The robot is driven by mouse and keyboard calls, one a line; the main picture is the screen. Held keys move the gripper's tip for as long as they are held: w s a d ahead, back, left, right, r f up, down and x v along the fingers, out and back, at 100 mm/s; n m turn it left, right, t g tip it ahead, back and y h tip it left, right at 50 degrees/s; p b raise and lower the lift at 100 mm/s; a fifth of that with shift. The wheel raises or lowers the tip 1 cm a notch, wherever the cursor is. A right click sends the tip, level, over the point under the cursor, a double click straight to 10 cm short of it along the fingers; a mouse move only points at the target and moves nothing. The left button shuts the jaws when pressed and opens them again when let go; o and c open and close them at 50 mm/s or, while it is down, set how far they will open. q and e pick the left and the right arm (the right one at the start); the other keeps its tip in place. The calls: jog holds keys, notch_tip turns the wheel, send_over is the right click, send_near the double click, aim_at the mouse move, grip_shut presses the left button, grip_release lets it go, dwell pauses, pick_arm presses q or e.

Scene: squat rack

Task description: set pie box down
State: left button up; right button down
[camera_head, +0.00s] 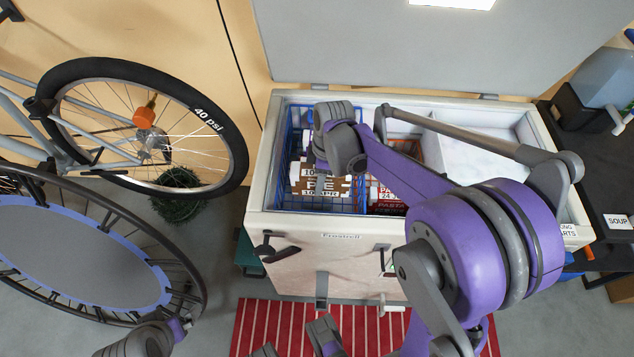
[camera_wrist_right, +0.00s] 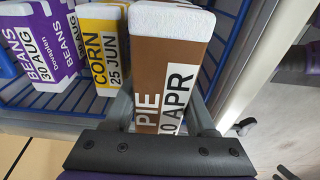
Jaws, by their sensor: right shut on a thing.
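The pie box, brown with a white top and a PIE label, is between the fingers of my right gripper (camera_wrist_right: 163,108), which is shut on it. In the head view the pie box (camera_head: 338,187) shows below my right wrist, at the blue wire basket (camera_head: 283,160) on the left side of the open chest freezer (camera_head: 262,190). My wrist hides part of the box and the fingertips there. Whether the box touches the basket floor is hidden. Grey and purple parts of mine show at the bottom of the head view; the left gripper's opening is unclear.
Yellow corn (camera_wrist_right: 103,45) and purple beans boxes (camera_wrist_right: 42,45) stand left of the pie box in the wrist view. A red wire basket (camera_head: 408,150) is beside the blue one. The freezer's right compartment (camera_head: 470,160) looks white and mostly bare. A bicycle wheel (camera_head: 240,150) stands left.

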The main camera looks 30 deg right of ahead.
jog(key=f, duration=0.4)
jog(key=shift+s+f+b, duration=0.2)
jog(key=shift+b, duration=0.1)
jog(key=shift+f+b, duration=0.35)
jog(key=shift+f, duration=1.8)
jog(key=shift+f, duration=0.1)
jog(key=shift+f, duration=0.15)
jog(key=shift+c, duration=1.1)
grip_release()
jog(key=shift+r, duration=0.25)
